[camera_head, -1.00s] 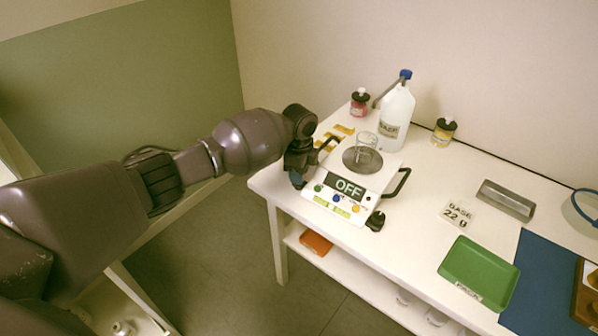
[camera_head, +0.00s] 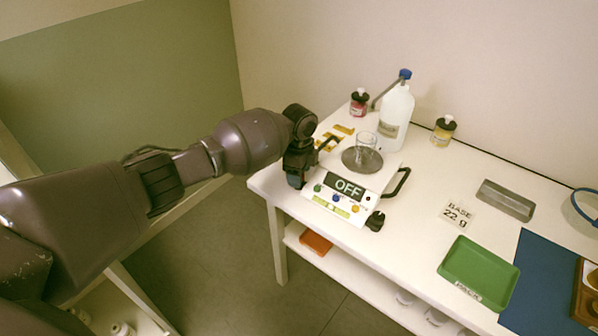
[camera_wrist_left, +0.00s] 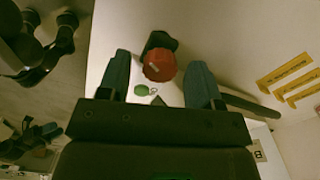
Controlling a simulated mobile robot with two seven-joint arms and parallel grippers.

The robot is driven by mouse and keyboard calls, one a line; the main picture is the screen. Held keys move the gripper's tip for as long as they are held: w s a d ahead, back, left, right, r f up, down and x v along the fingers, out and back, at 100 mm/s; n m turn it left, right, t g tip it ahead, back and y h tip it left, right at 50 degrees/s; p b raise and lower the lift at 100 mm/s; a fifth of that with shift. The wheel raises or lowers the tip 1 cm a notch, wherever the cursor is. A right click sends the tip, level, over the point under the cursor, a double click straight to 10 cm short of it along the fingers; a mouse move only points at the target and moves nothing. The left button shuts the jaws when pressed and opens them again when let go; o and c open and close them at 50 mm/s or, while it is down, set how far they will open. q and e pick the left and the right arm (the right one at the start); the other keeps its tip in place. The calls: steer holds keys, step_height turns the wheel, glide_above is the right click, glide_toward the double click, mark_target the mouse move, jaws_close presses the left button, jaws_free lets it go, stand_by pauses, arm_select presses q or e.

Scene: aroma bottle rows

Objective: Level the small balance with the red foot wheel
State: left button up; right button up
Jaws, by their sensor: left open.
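The small white balance (camera_head: 333,205) stands at the table's left end, its display reading OFF. A glass beaker (camera_head: 366,148) stands on its round grey pan (camera_head: 352,163). The red foot wheel (camera_wrist_left: 159,65) shows in the left wrist view, between and a little beyond my fingertips; in the head view my gripper hides it. My left gripper (camera_wrist_left: 163,80) is open, its two fingers apart on either side of the wheel; I cannot tell whether they touch it. In the head view the left gripper (camera_head: 296,178) is at the balance's left front corner. My right gripper is not in view.
A large white bottle (camera_head: 397,118) and two small jars, red (camera_head: 359,103) and yellow (camera_head: 443,132), stand behind the balance. A BASE 22 g card (camera_head: 458,214), a green tray (camera_head: 479,272) and a grey block (camera_head: 506,200) lie to the right. A black foot (camera_head: 376,221) sits at the balance's right front.

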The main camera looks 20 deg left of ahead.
arm_select(q)
step_height(320, 180, up, 11)
steer(key=p, duration=0.2)
stand_by(0.4)
steer(key=shift+f, duration=0.1)
stand_by(0.3)
steer(key=w+d+r+n+t+h, duration=0.2)
steer(key=w+d+r+n+t, duration=0.2)
steer(key=w+d+r+t, duration=0.25)
steer(key=s+d+n+t+h, duration=0.3)
steer(key=t, duration=0.1)
steer(key=s+a+f+n+y, duration=0.1)
steer(key=s+a+f+n, duration=0.2)
steer(key=s, duration=1.1)
steer(key=s+a+f+n+y, duration=0.2)
steer(key=s+a+f+n, duration=0.2)
steer(key=s+a+f, duration=0.4)
steer(key=s+a+f+n+y, duration=0.2)
steer(key=s+a+f, duration=0.4)
steer(key=s+f, duration=0.7)
steer(key=s+n, duration=0.1)
steer(key=s, duration=0.5)
steer(key=shift+s+f+n, duration=0.3)
steer(key=shift+s+f, duration=0.05)
steer(key=shift+f, duration=0.05)
